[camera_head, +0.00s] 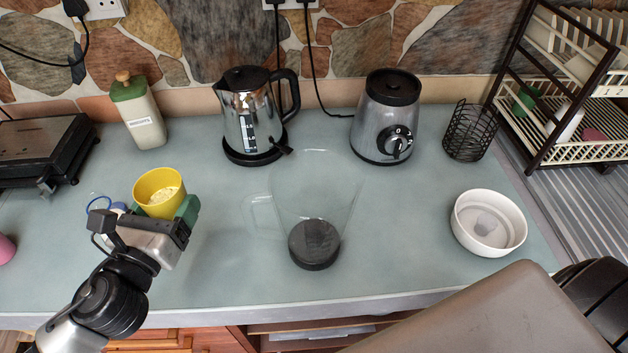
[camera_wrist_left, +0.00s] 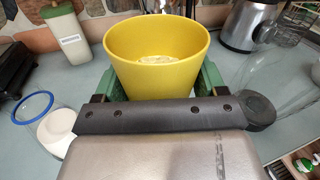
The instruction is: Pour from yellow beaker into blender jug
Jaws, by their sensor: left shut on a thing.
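The yellow beaker (camera_head: 152,183) is left of centre on the counter side in the head view, with pale contents inside. It fills the top middle of the left wrist view (camera_wrist_left: 150,82) and looks about upright. My left gripper (camera_head: 168,208) is shut on it, green fingers on either side of its wall. I cannot tell whether its base touches the counter. The clear blender jug (camera_head: 314,245) stands upright on its dark base, right of the beaker and apart from it. It looks empty. My right gripper is out of view.
A kettle (camera_head: 250,120) and a blender motor base (camera_head: 385,120) stand behind the jug. A white bowl (camera_head: 465,225) is to its right. A cream bottle (camera_head: 138,115) stands behind the beaker. A blue-rimmed glass (camera_wrist_left: 35,105) is left of the gripper. Counter between beaker and jug is clear.

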